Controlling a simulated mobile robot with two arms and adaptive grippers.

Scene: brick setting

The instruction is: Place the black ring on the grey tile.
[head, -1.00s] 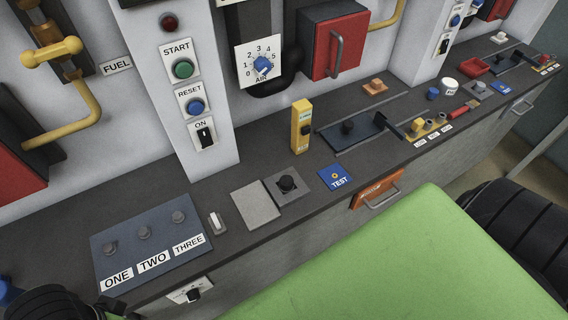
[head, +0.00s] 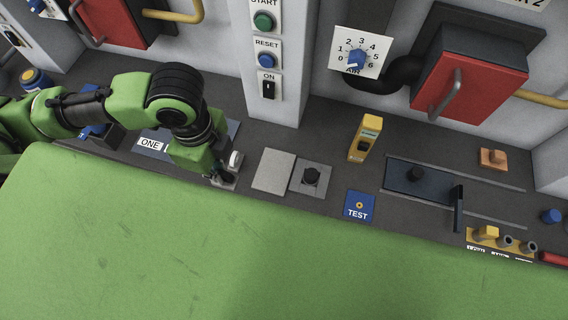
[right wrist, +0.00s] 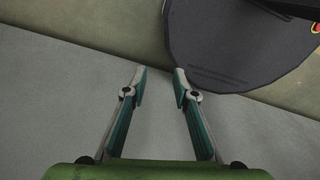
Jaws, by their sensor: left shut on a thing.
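A light grey tile (head: 273,170) lies flat and bare on the dark counter in the head view. Just right of it is a darker grey square (head: 298,188) with a black round piece (head: 311,176) standing on it; whether this is the ring is too small to tell. My left gripper (head: 224,175) is low at the small white-topped switch (head: 235,160), left of the light grey tile. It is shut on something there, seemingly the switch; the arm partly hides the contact. My right gripper (right wrist: 160,79) is open and empty in the right wrist view.
A blue TEST plate (head: 359,206), a yellow upright block (head: 364,138) and a dark slider panel (head: 422,186) lie to the right. The blue panel labelled ONE (head: 150,143) is partly behind my left arm. A wall pillar (head: 279,80) rises behind the tiles.

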